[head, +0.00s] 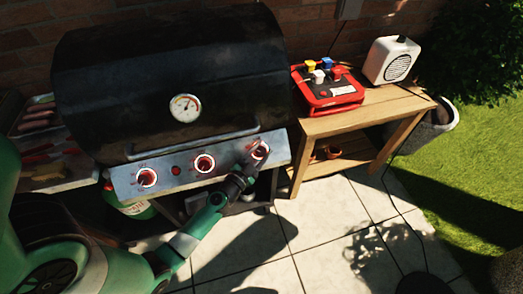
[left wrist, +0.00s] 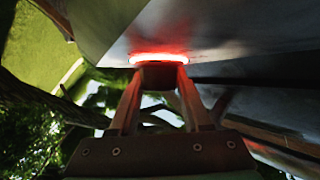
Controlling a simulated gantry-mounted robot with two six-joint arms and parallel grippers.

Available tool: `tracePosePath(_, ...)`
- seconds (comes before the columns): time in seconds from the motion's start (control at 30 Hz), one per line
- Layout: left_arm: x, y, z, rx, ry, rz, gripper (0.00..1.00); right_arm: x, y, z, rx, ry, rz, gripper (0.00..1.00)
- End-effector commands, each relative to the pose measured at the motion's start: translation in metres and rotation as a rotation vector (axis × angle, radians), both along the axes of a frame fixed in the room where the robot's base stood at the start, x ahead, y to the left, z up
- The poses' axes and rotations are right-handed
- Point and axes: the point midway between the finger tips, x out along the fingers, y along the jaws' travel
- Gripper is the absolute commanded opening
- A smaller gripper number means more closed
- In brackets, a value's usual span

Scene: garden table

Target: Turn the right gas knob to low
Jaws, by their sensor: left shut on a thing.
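The grill's front panel (head: 187,172) carries three knobs in a row with red glowing rings. The right gas knob (head: 260,151) is partly covered by my left gripper (head: 250,162). In the left wrist view, the two fingers of my left gripper (left wrist: 157,100) are closed on the dark right knob (left wrist: 158,76), under its red ring. The knob's pointer setting cannot be read. The middle knob (head: 204,163) and the left knob (head: 147,177) are free. My right gripper is not in view.
The black grill lid (head: 170,75) is shut, with a thermometer (head: 185,108) and a handle (head: 190,143) above the panel. A wooden side table (head: 385,103) holds a red caddy (head: 328,88) and a white radio (head: 390,61). Paved floor (head: 320,225) lies clear in front.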

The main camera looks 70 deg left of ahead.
Motion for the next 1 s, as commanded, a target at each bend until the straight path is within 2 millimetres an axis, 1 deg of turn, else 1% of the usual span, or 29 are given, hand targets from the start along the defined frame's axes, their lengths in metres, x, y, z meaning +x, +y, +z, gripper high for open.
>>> tracePosePath(0.27,0.001,-0.001,-0.002,-0.001,-0.004,0.005,0.00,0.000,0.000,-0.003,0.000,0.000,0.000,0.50)
tracePosePath(0.47,0.001,-0.001,-0.006,-0.008,-0.042,0.047,0.00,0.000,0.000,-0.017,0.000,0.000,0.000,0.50)
tracePosePath(0.6,0.001,-0.001,-0.007,-0.015,-0.100,0.103,0.00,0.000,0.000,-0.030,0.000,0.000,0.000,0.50)
tracePosePath(0.7,0.001,-0.001,-0.006,-0.021,-0.153,0.158,0.00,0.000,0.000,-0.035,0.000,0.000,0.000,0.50)
tracePosePath(1.0,0.002,-0.001,-0.003,-0.044,-0.351,0.353,0.00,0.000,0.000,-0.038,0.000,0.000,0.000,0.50)
